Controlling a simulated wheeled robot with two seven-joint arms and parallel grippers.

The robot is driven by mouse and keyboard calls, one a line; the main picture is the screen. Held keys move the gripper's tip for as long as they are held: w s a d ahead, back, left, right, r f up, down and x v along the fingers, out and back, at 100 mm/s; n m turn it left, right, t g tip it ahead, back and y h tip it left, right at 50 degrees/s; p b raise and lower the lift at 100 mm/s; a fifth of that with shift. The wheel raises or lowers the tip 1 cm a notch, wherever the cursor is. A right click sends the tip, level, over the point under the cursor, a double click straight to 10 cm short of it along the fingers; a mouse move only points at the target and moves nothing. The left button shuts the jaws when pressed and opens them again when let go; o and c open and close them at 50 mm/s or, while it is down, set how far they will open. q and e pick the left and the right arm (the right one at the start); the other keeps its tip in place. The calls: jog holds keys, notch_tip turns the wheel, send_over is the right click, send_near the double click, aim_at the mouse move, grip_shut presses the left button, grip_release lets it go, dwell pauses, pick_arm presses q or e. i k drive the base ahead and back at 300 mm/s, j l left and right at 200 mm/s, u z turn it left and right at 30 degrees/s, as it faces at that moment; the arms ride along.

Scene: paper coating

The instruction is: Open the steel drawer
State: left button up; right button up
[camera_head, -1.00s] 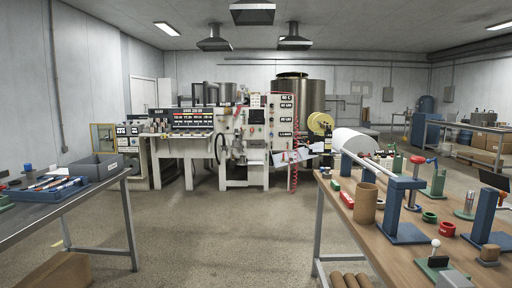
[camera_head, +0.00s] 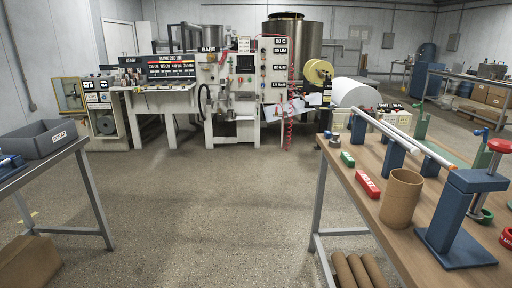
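I cannot pick out a steel drawer for certain in the head view. The large white coating machine (camera_head: 222,112) stands across the room at the back, with dark display panels and labelled fronts, too far away to show drawer edges or a handle clearly. Neither of my grippers is in view.
A wooden workbench (camera_head: 392,225) is close on the right, holding a blue stand (camera_head: 452,215), a cardboard tube (camera_head: 401,198) and a red block (camera_head: 367,184). A metal table (camera_head: 82,146) with a grey bin (camera_head: 40,139) is on the left. The floor (camera_head: 215,215) between them is clear.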

aim_at(245, 94)
jog(key=i, duration=3.6)
